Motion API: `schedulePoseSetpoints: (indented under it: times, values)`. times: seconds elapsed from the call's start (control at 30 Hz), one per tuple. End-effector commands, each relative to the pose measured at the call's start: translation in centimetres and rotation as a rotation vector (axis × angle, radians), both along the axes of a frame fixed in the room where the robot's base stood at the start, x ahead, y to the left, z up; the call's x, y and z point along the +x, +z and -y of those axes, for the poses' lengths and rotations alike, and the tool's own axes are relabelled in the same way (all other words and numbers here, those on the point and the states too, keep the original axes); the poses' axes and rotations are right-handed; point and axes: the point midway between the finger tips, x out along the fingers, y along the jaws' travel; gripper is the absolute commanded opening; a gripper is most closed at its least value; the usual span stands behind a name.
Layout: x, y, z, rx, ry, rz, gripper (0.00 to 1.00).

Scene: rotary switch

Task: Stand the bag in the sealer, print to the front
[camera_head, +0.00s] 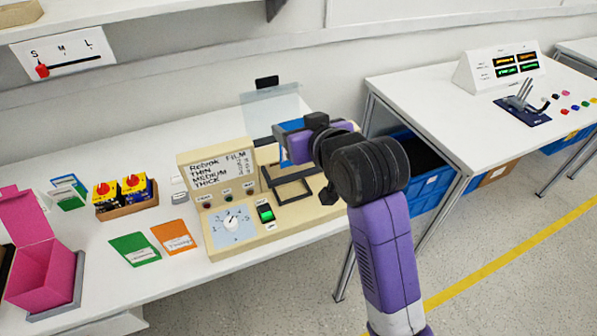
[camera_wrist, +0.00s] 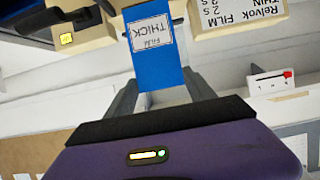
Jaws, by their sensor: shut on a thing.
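My gripper (camera_head: 318,132) is above the right part of the beige sealer (camera_head: 218,247). It is shut on a blue bag (camera_head: 291,125). In the wrist view the two grey fingers (camera_wrist: 158,85) hold the bag (camera_wrist: 155,74) between them. Its white label, reading FILM THICK, faces the wrist camera and appears upside down there, like the sealer's panel text. In the head view the bag is above the sealer's black frame (camera_head: 287,196), partly hidden by my wrist. I cannot tell whether it touches the frame.
The sealer has a white dial (camera_head: 231,222), a green-lit switch (camera_head: 265,213) and a film chart (camera_head: 222,169). A clear sheet (camera_head: 268,106) stands behind. Green (camera_head: 135,248) and orange (camera_head: 173,236) packets lie left of it, with a pink box (camera_head: 45,272) farther left. A wall slider (camera_head: 65,66) points at S.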

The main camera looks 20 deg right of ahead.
Motion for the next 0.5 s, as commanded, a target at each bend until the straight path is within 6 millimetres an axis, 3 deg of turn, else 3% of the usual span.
schedulePoseSetpoints:
  times: [0.03, 0.2, 0.5]
  values:
    - [-0.1, -1.5, 0.0, 0.000, 0.000, -0.006, 0.01]
    - [-0.1, -5.3, 0.0, 0.000, 0.000, -0.005, 0.01]
    - [0.0, -8.2, 0.0, 0.001, 0.000, 0.000, 0.01]
